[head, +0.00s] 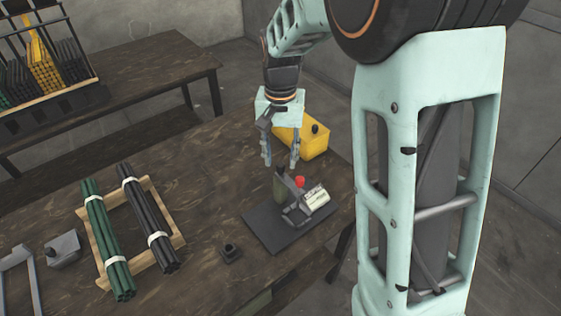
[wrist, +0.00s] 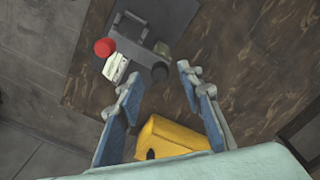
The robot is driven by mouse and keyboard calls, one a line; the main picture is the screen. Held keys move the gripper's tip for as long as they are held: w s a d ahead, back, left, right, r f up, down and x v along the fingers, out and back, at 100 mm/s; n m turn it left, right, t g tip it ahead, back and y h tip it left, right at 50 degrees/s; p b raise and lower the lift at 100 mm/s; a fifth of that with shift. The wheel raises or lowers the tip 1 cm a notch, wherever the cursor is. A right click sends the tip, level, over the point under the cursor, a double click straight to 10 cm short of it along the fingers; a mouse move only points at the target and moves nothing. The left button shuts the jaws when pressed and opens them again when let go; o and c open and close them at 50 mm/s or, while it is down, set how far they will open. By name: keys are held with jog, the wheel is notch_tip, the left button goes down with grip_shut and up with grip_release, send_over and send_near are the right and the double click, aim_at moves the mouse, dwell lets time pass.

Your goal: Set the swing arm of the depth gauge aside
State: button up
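The depth gauge (head: 299,208) stands on a dark base plate (head: 262,232) near the table's right end. It has a red knob (head: 299,182), a white label plate (head: 317,197) and an olive-green block (head: 279,188). A thin dark bar beside the knob looks like the swing arm; its exact pose is hard to make out. My gripper (head: 279,164) hangs fingers-down just above and behind the gauge. Its fingers are apart with nothing between them. In the wrist view the red knob (wrist: 104,47) lies ahead and left of the open fingers (wrist: 157,78).
A yellow box (head: 315,140) with a black knob stands behind the gauge. A wooden frame (head: 172,217) holds green and black rod bundles at left. Another table with a rod rack is behind.

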jog(key=shift+f, duration=1.05)
grip_shut()
